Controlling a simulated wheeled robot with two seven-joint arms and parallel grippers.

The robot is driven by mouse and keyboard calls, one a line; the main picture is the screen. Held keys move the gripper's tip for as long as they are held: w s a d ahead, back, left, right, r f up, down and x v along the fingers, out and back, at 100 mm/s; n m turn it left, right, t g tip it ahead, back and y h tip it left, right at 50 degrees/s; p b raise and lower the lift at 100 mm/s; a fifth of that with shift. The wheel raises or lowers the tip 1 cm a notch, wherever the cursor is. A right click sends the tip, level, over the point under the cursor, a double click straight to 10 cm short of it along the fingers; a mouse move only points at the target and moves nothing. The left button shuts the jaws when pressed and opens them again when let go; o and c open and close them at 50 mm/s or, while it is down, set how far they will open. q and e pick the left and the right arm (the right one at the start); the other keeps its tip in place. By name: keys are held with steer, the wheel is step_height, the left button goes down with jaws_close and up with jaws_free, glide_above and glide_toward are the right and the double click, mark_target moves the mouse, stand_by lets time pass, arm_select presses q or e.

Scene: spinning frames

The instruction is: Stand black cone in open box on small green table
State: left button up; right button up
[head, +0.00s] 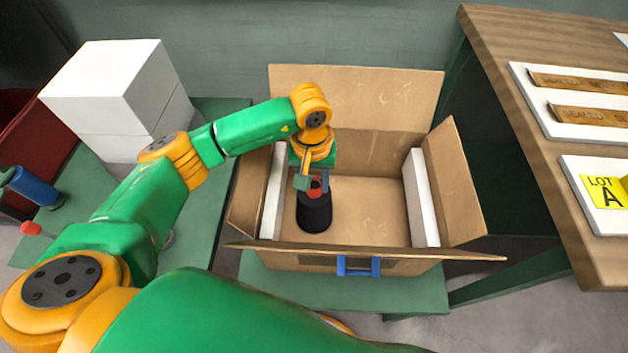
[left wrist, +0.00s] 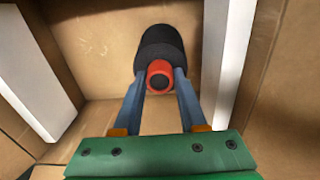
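The black cone (head: 314,212) has a red top and stands upright, or nearly so, inside the open cardboard box (head: 370,200), left of its middle. Whether its base touches the box floor I cannot tell. My left gripper (head: 313,183) is above it, with its two blue-grey fingers on either side of the red top. In the left wrist view the fingers (left wrist: 160,78) close against the red top, with the black body (left wrist: 160,45) beyond. The box sits on the small green table (head: 350,290) with its flaps spread. My right gripper is out of view.
White foam panels line the box's left (head: 272,195) and right (head: 420,200) inner sides. A blue handle (head: 358,267) is on its front. A wooden table (head: 530,120) stands at right; white blocks (head: 120,95) stand at left. The box floor right of the cone is clear.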

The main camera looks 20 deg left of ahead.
arm_select(q)
steer(key=o, duration=0.4)
steer(key=shift+o, duration=0.2)
step_height(320, 180, up, 12)
steer(key=shift+r+p, duration=0.15)
steer(key=shift+p, duration=0.25)
steer(key=shift+s+a, duration=0.1)
